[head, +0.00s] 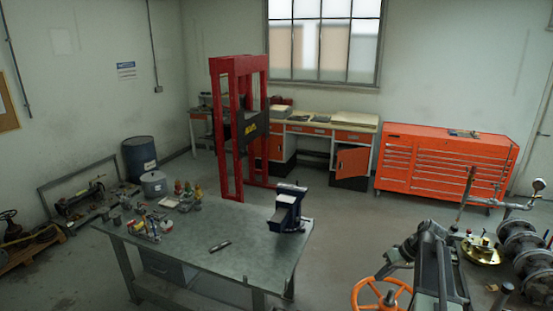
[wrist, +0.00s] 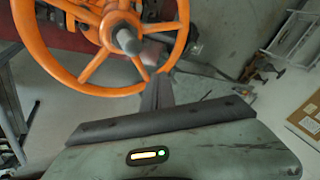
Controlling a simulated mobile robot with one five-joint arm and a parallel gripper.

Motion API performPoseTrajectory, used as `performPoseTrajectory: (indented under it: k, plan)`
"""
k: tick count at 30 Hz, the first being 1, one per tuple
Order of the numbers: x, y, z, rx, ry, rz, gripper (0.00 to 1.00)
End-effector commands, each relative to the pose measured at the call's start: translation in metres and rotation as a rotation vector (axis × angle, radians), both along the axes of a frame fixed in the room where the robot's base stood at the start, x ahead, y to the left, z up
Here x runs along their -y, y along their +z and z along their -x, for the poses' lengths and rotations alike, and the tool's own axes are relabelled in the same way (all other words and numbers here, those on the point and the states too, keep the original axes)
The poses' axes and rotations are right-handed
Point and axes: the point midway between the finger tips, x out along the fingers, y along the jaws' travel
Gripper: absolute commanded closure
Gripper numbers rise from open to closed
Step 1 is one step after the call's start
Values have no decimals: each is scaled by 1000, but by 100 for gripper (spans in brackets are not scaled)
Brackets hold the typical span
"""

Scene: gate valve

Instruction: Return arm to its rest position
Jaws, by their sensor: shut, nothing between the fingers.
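The orange handwheel (wrist: 97,62) fills the upper left of the wrist view, with a grey stem end (wrist: 126,40) at its hub. My gripper (wrist: 158,80) is shut and empty, its dark fingers together. In the wrist view the fingertips appear just below the wheel's lower right rim; I cannot tell whether they touch it. In the head view the handwheel (head: 357,292) is at the bottom edge, partly cut off. My arm (head: 432,258) is bent beside it, and its outer part reaches left above the wheel. The fingers are not clear there.
Flanged piping (head: 524,242) with a gauge stands right of my arm. A grey workbench (head: 190,255) with a blue vise (head: 288,208) is at left. A red press frame (head: 218,130) and an orange tool cabinet (head: 440,160) stand behind. Floor between bench and cabinet is clear.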

Motion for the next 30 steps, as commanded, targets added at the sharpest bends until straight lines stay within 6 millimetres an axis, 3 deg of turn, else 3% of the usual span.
performPoseTrajectory:
  k: [1, 3, 6, 9, 15, 16, 26, 30]
  plan:
    - [-49, -5, 11, -47, 5, 36, 100]
    - [-101, -13, 23, -108, -16, 101, 100]
    - [-155, -19, 40, -162, -49, 190, 100]
    - [-196, -23, 58, -186, -80, 269, 100]
    - [-259, -25, 96, -183, -140, 406, 100]
    - [-254, -48, 90, -188, -146, 400, 100]
    - [-254, -158, 98, -217, -136, 398, 100]
    - [-255, -221, 104, -235, -133, 399, 100]
